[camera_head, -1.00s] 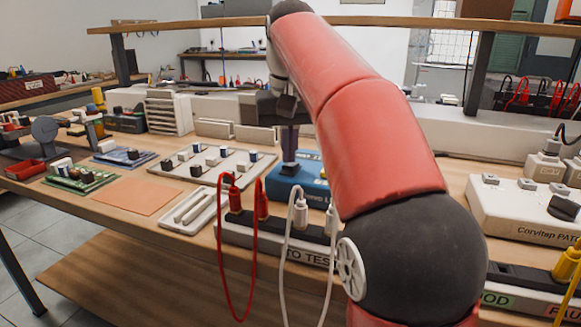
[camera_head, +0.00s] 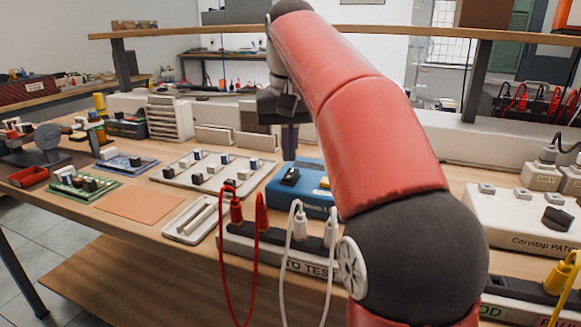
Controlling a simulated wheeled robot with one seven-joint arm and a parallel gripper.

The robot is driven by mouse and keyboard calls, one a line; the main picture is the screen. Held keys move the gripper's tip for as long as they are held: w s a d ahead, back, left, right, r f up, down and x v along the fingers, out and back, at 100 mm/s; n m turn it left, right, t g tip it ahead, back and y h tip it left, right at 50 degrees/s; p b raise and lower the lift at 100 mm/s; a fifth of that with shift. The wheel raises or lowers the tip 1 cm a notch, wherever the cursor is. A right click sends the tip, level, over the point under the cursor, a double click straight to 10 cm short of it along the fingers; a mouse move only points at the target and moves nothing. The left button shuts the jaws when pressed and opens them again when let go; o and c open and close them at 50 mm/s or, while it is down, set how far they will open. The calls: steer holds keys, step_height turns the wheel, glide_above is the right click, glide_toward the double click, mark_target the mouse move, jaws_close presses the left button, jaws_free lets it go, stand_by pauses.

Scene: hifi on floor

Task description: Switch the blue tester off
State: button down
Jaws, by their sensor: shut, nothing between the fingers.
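The blue tester (camera_head: 300,199) sits on the bench near the middle of the head view, its right part hidden behind my arm. A black switch (camera_head: 290,177) with a small pale mark shows on its top at the left. I cannot tell which way the switch is set. My gripper (camera_head: 289,158) points down, shut and empty, just above and behind the switch in the picture. A small gap shows between the fingertips and the switch.
A black strip (camera_head: 262,246) with red and white plugs and hanging cables stands in front of the tester. A tray of small switches (camera_head: 170,179) lies to its left. A white panel (camera_head: 510,222) stands at the right. An orange mat (camera_head: 140,206) is bare.

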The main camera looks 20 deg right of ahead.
mark_target(289, 177)
steer(key=shift+r, duration=1.95)
